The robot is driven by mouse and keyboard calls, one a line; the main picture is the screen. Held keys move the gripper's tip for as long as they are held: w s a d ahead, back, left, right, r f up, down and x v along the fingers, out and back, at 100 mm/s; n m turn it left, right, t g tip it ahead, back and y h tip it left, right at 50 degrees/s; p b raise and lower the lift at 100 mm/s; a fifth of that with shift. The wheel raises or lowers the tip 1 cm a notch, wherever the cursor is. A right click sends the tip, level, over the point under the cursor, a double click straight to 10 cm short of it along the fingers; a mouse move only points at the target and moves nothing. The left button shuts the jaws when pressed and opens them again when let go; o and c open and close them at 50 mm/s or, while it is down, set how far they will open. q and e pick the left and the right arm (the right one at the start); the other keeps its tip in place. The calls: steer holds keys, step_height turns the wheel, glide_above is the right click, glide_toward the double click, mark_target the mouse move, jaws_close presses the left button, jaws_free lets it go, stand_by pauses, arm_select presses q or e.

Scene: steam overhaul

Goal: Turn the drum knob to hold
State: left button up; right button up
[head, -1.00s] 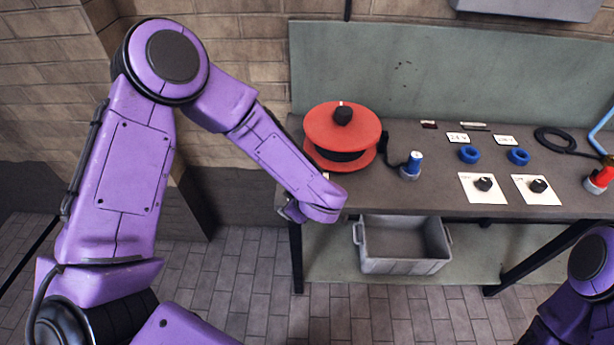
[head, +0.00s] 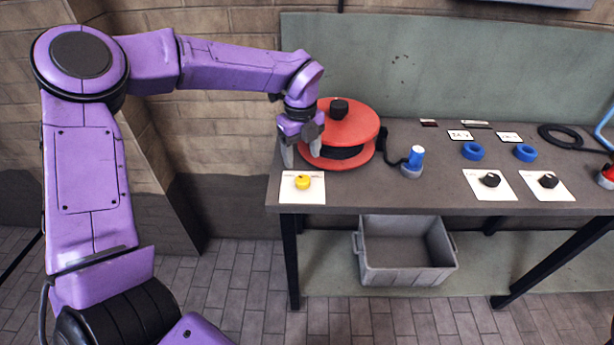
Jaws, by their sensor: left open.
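A red drum (head: 345,122), like a reel with two discs, lies flat on the left part of the bench, with a black knob (head: 339,107) on its top. In front of it a yellow knob (head: 302,183) sits on a white card (head: 302,196); the print on the card is too small to read. My left gripper (head: 301,151) is open and empty, fingers pointing down. In the picture it is just above the yellow knob and at the drum's left edge, apart from the knob. Whether a finger touches the drum I cannot tell. My right gripper is out of view.
The bench (head: 400,195) also holds a blue-capped plug (head: 415,158) on a cable, two blue rings (head: 473,151), two black knobs (head: 490,180) on white cards and a black cable coil (head: 560,137). A grey bin (head: 408,272) stands below. A green panel rises behind.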

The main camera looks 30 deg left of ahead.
mark_target(303, 179)
arm_select(q)
step_height(303, 179, down, 8)
steer(key=shift+r+p, duration=0.15)
steer(key=shift+p, duration=0.4)
steer(key=c, duration=1.1)
